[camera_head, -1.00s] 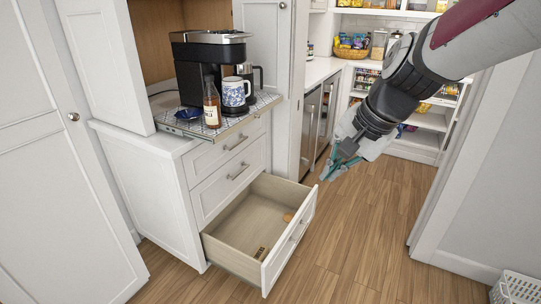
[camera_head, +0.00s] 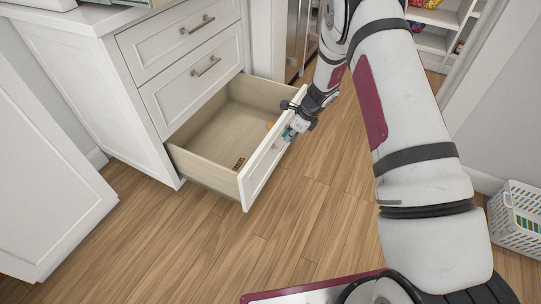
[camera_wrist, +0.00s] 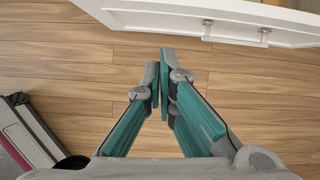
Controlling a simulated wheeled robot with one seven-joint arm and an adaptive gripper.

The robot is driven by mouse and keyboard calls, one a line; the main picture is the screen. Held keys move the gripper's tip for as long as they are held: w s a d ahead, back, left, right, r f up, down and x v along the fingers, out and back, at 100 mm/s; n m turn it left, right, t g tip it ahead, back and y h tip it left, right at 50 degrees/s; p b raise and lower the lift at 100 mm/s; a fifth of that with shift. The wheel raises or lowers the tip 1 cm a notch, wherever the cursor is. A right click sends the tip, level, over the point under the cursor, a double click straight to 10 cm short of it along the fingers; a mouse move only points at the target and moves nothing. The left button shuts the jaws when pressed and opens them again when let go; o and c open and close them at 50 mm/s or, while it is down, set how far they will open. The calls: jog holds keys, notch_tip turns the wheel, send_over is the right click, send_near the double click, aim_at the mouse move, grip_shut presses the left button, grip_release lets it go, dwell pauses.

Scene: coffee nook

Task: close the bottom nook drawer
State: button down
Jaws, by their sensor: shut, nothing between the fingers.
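The bottom nook drawer (camera_head: 262,172) stands well open, with its white front pulled out from the cabinet and its pale wood inside showing. A small dark item (camera_head: 239,164) lies in it, and an orange item (camera_head: 270,124) shows near the front. My gripper (camera_head: 289,134), with teal fingers, is by the outer face of the drawer front, near its far half. In the wrist view its fingers (camera_wrist: 163,60) are shut and empty, pointing towards the drawer front (camera_wrist: 200,14) and its handle (camera_wrist: 236,38). Floor shows between them there; I cannot tell whether they touch the front.
Two closed drawers, the upper (camera_head: 190,28) and the middle (camera_head: 203,70), are above the open one. A white basket (camera_head: 515,220) stands on the floor at the right. The wood floor (camera_head: 215,235) in front of the drawer is clear.

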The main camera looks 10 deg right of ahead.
jog(key=w+a+f+b, duration=0.2)
jog(key=f, duration=0.4)
jog(key=w+a+f+m+b, duration=0.1)
jog(key=w+a+f+b, duration=0.2)
jog(key=f, duration=0.4)
jog(key=shift+a+f, duration=0.15)
jog(key=shift+a, duration=0.2)
jog(key=shift+a, duration=0.15)
